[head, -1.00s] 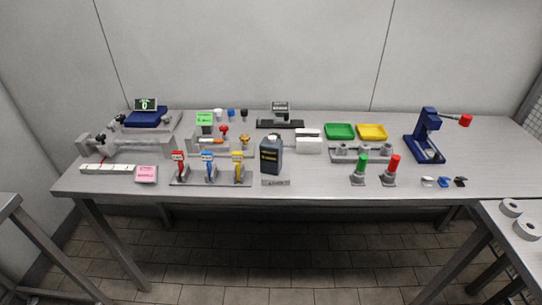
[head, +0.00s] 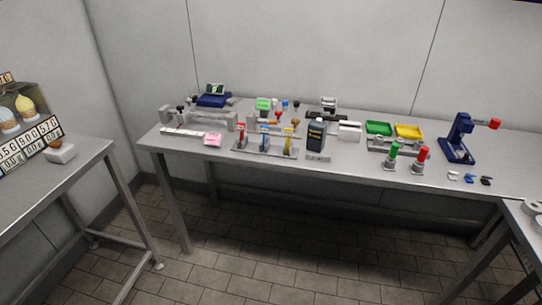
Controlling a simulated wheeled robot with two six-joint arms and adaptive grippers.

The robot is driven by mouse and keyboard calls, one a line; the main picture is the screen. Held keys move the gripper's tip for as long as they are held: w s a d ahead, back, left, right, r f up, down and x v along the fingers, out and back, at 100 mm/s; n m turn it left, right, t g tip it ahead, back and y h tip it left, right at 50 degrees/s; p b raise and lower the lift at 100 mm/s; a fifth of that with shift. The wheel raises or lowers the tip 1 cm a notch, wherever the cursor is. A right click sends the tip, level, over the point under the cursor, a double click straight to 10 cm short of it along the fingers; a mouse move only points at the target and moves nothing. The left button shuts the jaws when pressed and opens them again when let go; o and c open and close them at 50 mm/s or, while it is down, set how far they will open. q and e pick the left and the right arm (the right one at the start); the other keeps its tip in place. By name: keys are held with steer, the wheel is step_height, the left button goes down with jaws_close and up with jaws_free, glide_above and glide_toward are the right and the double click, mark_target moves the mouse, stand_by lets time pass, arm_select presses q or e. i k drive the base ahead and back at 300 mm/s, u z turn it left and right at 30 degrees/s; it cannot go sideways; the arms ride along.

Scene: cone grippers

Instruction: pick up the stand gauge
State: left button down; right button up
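I cannot tell for sure which thing is the stand gauge. A small grey-and-white device on a flat black base (head: 329,103) stands at the back middle of the long steel table. A blue device with a dark green-lit display (head: 214,91) stands at the back left of that table. A blue lever press with a red knob (head: 461,137) stands upright at the right. Neither of my grippers is in view, and nothing is seen touching these things.
The long table (head: 350,183) holds a dark bottle (head: 316,136), a green tray (head: 378,127), a yellow tray (head: 409,131) and several coloured handles. A side table (head: 78,172) stands at the left, another at the right edge. The tiled floor (head: 270,260) in front is clear.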

mark_target(317, 133)
steer(key=z, duration=0.1)
steer(key=k, duration=0.35)
steer(key=u, duration=1.45)
steer(key=i, duration=1.2)
steer(key=z, duration=0.5)
steer(key=i, duration=0.8)
steer(key=z, duration=0.8)
